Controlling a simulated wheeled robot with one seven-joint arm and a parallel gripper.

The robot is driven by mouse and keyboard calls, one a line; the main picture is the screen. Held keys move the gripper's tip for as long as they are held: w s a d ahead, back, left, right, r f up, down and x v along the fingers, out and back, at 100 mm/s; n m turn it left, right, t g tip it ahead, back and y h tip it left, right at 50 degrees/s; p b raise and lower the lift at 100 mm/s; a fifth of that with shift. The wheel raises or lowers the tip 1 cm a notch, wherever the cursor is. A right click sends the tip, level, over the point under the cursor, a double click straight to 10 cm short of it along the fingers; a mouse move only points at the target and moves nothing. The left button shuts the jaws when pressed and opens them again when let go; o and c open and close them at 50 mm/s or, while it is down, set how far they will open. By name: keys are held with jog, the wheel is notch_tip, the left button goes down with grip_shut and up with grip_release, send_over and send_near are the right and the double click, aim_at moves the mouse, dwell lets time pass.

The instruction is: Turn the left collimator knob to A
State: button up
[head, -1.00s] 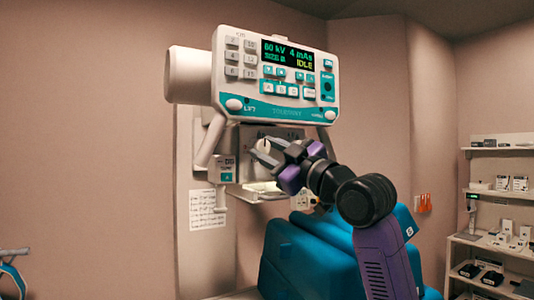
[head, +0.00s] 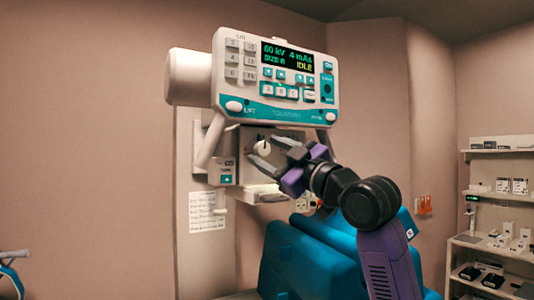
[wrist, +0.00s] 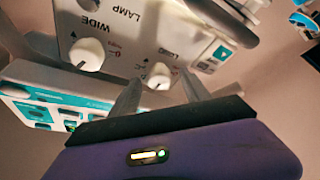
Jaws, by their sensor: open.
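The collimator face (wrist: 120,35) shows upside down in the wrist view, with "WIDE" and "LAMP" printed on it. The left collimator knob (wrist: 159,73) is white and sits between my fingertips in that view. I cannot tell whether they touch it. In the head view a white knob (head: 264,147) shows at my fingers, under the control panel. The other white knob (wrist: 87,54), by "WIDE", is left of my fingers in the wrist view. My gripper (head: 265,152) is open, with its fingers pointing at the collimator; it also shows in the wrist view (wrist: 160,80). The marking A is not readable.
The tube head's control panel (head: 275,75) hangs just above my gripper and reads "IDLE". A handle bar (head: 211,140) and a small teal-labelled box (head: 226,172) stand left of it. A blue padded chair (head: 310,255) is below my arm. Shelves (head: 495,190) stand far right.

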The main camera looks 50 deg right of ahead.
jog(key=b+v, duration=0.1)
jog(key=v, duration=0.6)
dwell(0.5)
